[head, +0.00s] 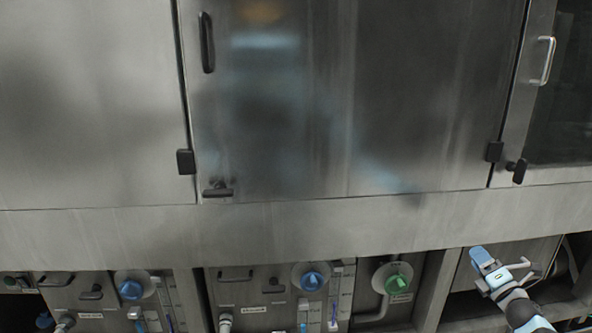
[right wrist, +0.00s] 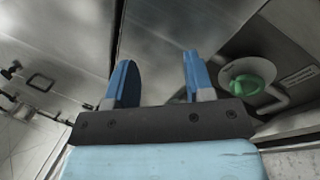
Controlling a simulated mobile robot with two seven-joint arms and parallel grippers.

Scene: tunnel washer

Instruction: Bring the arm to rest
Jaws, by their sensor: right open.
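My right gripper (head: 500,270) is at the lower right of the head view, in front of the lower part of the steel washer. Its arm comes up from the bottom edge. In the right wrist view its two blue fingers (right wrist: 157,78) stand apart with nothing between them. The gripper is open and empty. In that view a green knob (right wrist: 250,86) is to the right of the fingers, apart from them. My left gripper and arm are not in view.
Below the ledge (head: 300,228) are blue knobs (head: 312,281), the green knob (head: 397,284), pipes and small handles.

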